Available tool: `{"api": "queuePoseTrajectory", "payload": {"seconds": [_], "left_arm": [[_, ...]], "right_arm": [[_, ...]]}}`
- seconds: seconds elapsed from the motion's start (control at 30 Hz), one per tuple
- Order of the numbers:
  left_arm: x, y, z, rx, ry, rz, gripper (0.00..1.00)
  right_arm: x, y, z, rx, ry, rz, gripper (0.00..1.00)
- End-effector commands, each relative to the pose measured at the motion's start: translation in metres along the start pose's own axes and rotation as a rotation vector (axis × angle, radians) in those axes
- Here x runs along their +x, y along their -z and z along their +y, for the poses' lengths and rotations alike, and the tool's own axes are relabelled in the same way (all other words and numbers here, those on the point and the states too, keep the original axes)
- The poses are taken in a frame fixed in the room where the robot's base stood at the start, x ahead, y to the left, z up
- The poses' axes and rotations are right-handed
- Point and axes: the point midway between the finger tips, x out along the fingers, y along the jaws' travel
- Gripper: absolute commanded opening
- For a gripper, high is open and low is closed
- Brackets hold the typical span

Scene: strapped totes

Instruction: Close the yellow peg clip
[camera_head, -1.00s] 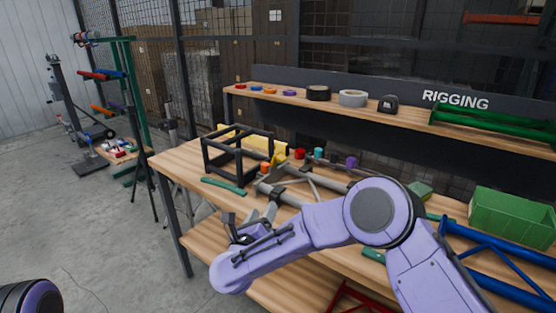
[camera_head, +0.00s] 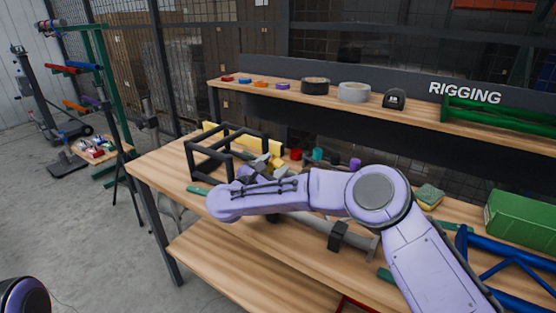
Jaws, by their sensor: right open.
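A yellow piece (camera_head: 276,147), perhaps the peg clip, stands at the back of the workbench, just right of the black open frame. It is small here and partly covered by my right gripper, so I cannot tell whether it is open. My right gripper (camera_head: 266,163) is open. Its grey fingertips appear just in front of and below the yellow piece; contact cannot be made out. My left gripper is not in view.
The black open frame (camera_head: 190,159) stands left of my right gripper. Red, teal and purple pieces stand to the right. A grey bar with a black clamp (camera_head: 338,236) lies in front. A green bin (camera_head: 520,215) and sponge (camera_head: 429,196) are at right.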

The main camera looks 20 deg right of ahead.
Motion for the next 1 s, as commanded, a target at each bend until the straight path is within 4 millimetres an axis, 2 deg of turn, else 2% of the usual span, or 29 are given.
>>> {"api": "queuePoseTrajectory", "payload": {"seconds": [0.13,0.43,0.47,0.6,1.0], "left_arm": [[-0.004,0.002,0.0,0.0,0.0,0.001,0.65],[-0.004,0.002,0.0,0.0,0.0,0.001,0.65],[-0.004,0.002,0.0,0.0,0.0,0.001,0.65],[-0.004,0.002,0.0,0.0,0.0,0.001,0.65],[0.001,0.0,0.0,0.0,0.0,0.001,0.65]], "right_arm": [[0.02,-0.001,-0.001,0.0,0.002,0.0,0.56],[0.026,0.0,-0.002,-0.002,0.002,-0.001,0.56],[0.026,0.0,-0.002,-0.002,0.002,-0.001,0.53],[0.026,0.0,-0.003,-0.002,0.003,-0.001,0.08],[0.027,0.001,-0.003,-0.047,0.008,0.0,0.08]]}}
